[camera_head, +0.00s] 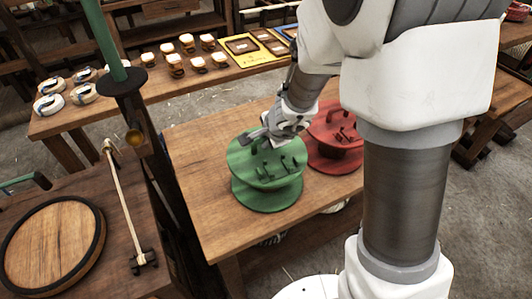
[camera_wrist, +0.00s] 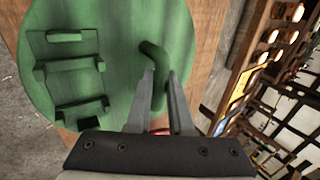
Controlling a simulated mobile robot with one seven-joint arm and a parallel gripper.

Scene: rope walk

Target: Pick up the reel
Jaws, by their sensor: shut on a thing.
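A green reel (camera_head: 265,190) with two round flanges stands upright on the wooden table. Its top carries small green fittings and a bent green handle (camera_wrist: 153,62). My gripper (camera_head: 266,131) is over the far side of the reel's top. In the wrist view my gripper's two fingers (camera_wrist: 161,85) are closed around the bent handle. A red reel (camera_head: 335,150) stands just to the right of the green one, partly hidden by my arm. I cannot tell whether the green reel's base touches the table.
The table (camera_head: 195,165) is clear left of the reels. A long bench (camera_head: 135,105) behind holds several small spools, coils and a yellow board (camera_head: 258,50). At left, a dark post with a green pole (camera_head: 103,40) rises beside a table with a round wooden disc (camera_head: 50,245).

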